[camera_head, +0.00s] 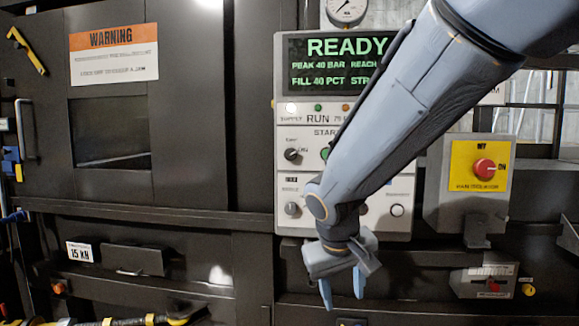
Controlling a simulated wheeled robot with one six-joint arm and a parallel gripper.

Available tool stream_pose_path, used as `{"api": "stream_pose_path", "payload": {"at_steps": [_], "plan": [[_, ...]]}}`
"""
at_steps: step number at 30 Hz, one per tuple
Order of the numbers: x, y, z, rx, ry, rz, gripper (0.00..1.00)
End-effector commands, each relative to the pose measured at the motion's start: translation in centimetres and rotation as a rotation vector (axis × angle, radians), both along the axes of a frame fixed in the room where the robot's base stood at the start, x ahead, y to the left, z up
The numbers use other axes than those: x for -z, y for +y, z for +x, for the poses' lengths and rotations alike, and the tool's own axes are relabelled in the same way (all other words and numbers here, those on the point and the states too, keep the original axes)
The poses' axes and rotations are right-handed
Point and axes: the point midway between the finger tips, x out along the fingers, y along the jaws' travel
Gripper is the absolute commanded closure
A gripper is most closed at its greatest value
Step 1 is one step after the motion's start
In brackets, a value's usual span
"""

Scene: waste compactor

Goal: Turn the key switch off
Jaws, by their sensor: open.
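The key switch (292,154) appears to be the small black knob on the left of the light grey control panel (284,180). Its small label looks like "KEY", with "ON" at its right, and its exact angle is too small to read. My gripper (342,290) hangs below the panel with its blue fingers pointing down, apart and empty. It is below and to the right of the key switch and touches nothing that I can see. My arm crosses the panel from the upper right and hides much of its middle and right.
A green screen (335,62) reads "READY". A second knob (292,209) is below the key switch. A red rotary switch (484,166) on a yellow plate stands at the right. A dark door with a warning sign (114,52) and handle (25,130) is at the left.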

Motion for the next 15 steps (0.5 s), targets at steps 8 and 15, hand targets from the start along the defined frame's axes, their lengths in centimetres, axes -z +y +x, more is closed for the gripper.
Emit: {"api": "stream_pose_path", "payload": {"at_steps": [8, 15], "plan": [[-18.6, 9.2, 10.6, -0.017, -0.522, -0.155, 0.55], [-28.8, 12.3, 11.4, 0.038, -0.788, -0.139, 0.55]]}}
